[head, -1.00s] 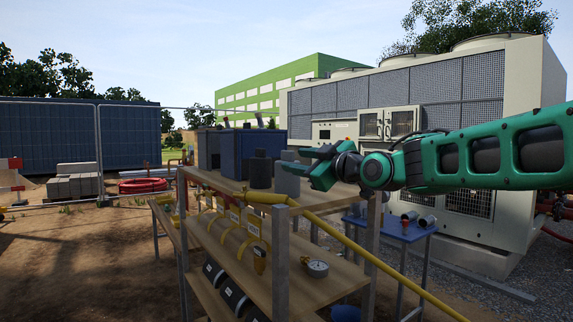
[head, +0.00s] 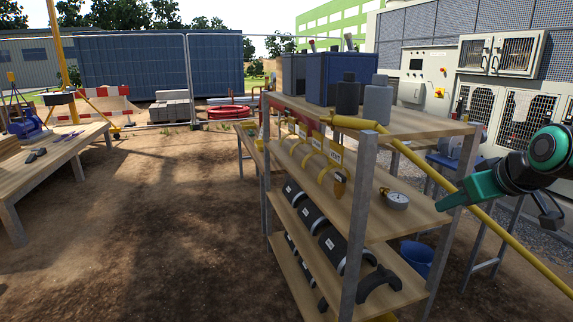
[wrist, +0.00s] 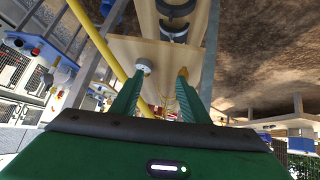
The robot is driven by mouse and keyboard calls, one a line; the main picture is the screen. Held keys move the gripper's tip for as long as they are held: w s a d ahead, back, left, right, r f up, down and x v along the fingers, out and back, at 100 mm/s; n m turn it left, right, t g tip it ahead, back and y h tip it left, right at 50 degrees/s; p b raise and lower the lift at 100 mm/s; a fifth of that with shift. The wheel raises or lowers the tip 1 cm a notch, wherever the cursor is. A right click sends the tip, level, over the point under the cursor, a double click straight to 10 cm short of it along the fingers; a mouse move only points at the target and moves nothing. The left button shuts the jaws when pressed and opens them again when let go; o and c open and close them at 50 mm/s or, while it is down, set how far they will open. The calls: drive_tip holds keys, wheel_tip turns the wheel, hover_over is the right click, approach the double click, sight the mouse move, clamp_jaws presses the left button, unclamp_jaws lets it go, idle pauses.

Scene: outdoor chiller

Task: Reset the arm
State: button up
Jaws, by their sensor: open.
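My green and black gripper (head: 480,190) is at the right side of the head view, beside the right end of a wooden shelf rack (head: 407,122). In the wrist view its two green fingers (wrist: 160,90) are spread apart with nothing between them. A pressure gauge (head: 396,200) lies on the rack's middle shelf, left of the gripper; a round gauge also shows near the left fingertip in the wrist view (wrist: 144,66). Most of my arm is outside the head view.
A yellow pole (head: 505,236) slants down past the rack close to my gripper. Blue boxes (head: 340,78) and grey bottles (head: 377,103) stand on the top shelf. A wooden table (head: 62,165) is at left. Bare ground lies between table and rack.

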drive_tip(key=s+d+f+m+g, duration=0.1)
drive_tip(key=s+f+m+g, duration=0.3)
drive_tip(key=s, duration=0.9)
drive_tip(key=s+d+f+m+g, duration=0.1)
drive_tip(key=s+f+m+g, duration=0.3)
drive_tip(key=s+f, duration=0.6)
drive_tip(key=s+g, duration=0.1)
drive_tip(key=s, duration=0.2)
drive_tip(key=shift+s+d+m, duration=0.25)
drive_tip(key=shift+d+m, duration=0.15)
drive_tip(key=shift+w+f, duration=0.1)
drive_tip(key=shift+w, duration=0.05)
drive_tip(key=shift+w+f, duration=0.2)
drive_tip(key=shift+w, duration=0.3)
